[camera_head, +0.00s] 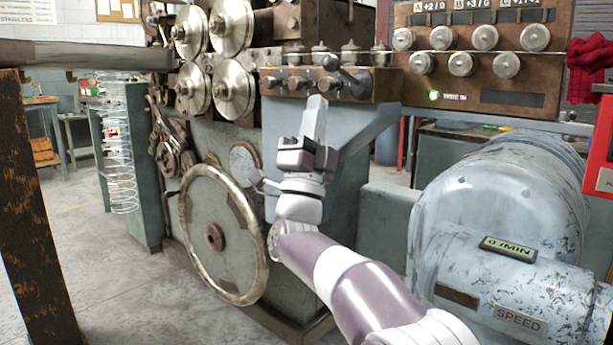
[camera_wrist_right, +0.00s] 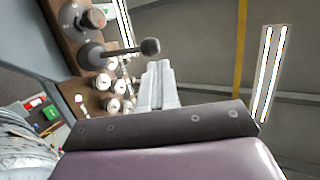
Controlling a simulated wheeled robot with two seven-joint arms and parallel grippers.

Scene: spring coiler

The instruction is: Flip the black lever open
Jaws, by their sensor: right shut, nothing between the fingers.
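The black lever (camera_head: 345,72) sits at the right end of the brown control box (camera_head: 385,86), with its round knob up and to the left of its pivot. In the right wrist view the black lever (camera_wrist_right: 122,49) points toward the right, and its ball end is just above and left of the fingertips. My right gripper (camera_head: 317,102) is shut and empty, fingers pointing up, just below the lever in the picture. Its closed fingers also show in the right wrist view (camera_wrist_right: 160,68). A gap shows between fingers and lever. My left gripper is out of view.
Smaller dark knobs (camera_head: 296,83) line the box left of the lever. Metal rollers (camera_head: 231,84) and a large handwheel (camera_head: 266,240) are at the left. A panel with round dials (camera_head: 484,38) stands behind right; a blue motor housing (camera_head: 500,215) fills the lower right.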

